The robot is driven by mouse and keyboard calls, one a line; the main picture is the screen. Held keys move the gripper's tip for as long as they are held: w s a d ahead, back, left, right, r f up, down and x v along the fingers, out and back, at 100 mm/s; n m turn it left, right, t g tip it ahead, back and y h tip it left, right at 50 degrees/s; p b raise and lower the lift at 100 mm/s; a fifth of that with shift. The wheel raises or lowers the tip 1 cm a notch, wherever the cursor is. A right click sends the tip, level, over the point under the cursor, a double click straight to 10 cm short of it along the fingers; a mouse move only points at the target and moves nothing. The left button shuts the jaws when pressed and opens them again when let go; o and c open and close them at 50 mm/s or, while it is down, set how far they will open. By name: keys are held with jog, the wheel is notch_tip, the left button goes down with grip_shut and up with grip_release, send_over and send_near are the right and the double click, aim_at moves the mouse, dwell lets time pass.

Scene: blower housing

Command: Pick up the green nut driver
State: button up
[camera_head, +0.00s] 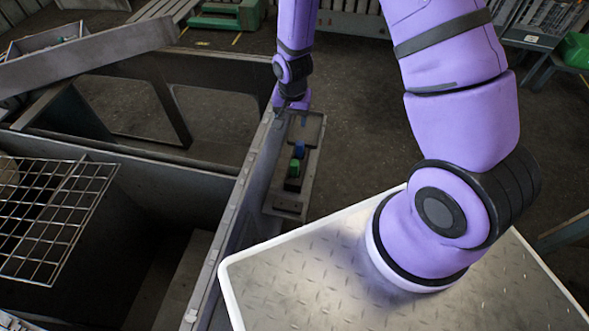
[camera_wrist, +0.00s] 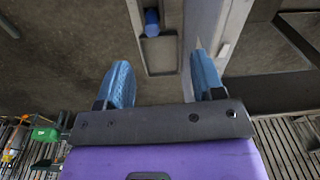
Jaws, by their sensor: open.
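A small green object (camera_head: 293,168), likely the green nut driver's handle, stands out on a narrow grey tray (camera_head: 287,207) beside the housing wall in the head view. A blue object (camera_head: 299,149) sits right behind it. My gripper (camera_head: 286,110) is at the far end of this tray, apart from the green object. In the wrist view my gripper (camera_wrist: 161,72) is open, with nothing between its two blue-padded fingers. The blue object (camera_wrist: 151,23) shows beyond the fingers. I cannot make out the green one in the wrist view.
The grey housing wall (camera_head: 228,232) runs along the tray's left side. A wire grid (camera_head: 50,215) lies over the open housing at left. My base's plate fills the lower right. The floor right of the tray is clear.

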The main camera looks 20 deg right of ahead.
jog(key=m, duration=0.1)
send_over(295, 162)
jog(key=shift+g, duration=0.4)
jog(key=f, duration=1)
jog(key=shift+w+a, duration=0.2)
jog(key=shift+a, duration=0.05)
notch_tip(295, 162, down, 5)
jog(key=shift+s+d+f, duration=0.1)
jog(key=shift+f, duration=1.2)
jog(key=shift+s+d+f, duration=0.1)
jog(key=shift+f, duration=1.2)
jog(key=c, duration=1.1)
jog(key=shift+r, duration=0.2)
jog(key=shift+r, duration=4.85)
